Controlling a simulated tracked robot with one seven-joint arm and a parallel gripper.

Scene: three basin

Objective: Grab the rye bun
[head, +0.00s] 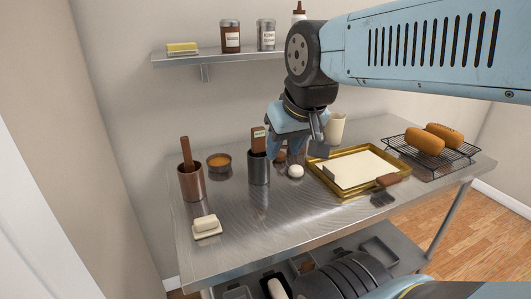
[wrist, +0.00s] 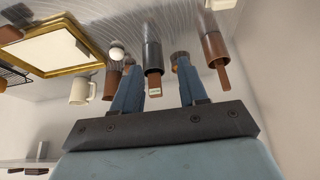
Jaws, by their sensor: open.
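Two long golden-brown breads (head: 424,141) lie on a black wire rack (head: 459,153) at the right end of the steel table. I cannot tell for certain which of these is the rye bun. My gripper (head: 292,146) is open over the back middle of the table, left of the rack. In the wrist view its two blue fingers (wrist: 157,72) stand apart, with a dark cup (wrist: 153,57) showing between them.
A copper cup (head: 192,184) and an orange-filled bowl (head: 219,162) stand at left, with a white block on a dish (head: 206,226) in front. A wall shelf (head: 225,57) is behind.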

